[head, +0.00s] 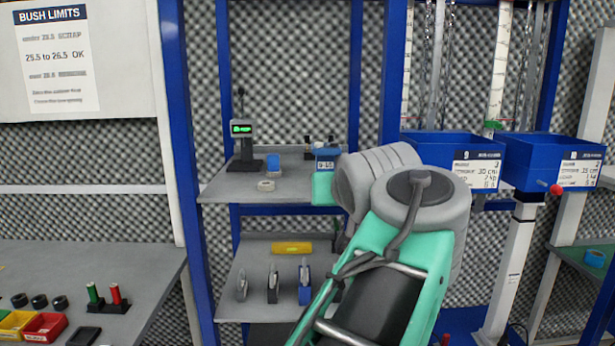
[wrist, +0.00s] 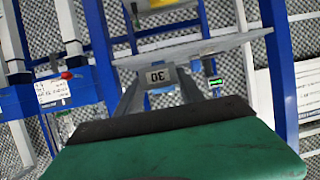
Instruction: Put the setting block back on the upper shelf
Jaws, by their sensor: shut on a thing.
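The setting block (wrist: 159,76) is a small grey block marked 30, between the two grey fingers of my gripper (wrist: 160,88) in the wrist view. My gripper is shut on it. The wrist picture is upside down, and the block shows just on the upper side of the upper shelf's edge (wrist: 200,47). I cannot tell whether it touches the shelf. In the head view the upper shelf (head: 225,188) is grey, at mid-height in a blue frame. My arm covers its right end there, and the fingers and held block cannot be made out.
The upper shelf carries a gauge with a green display (head: 242,130), a blue block (head: 273,164), and a pale ring (head: 266,185). A lower shelf (head: 235,305) holds a yellow bar (head: 292,248) and several upright tools. Blue bins (head: 555,150) hang at right. The shelf's left front is clear.

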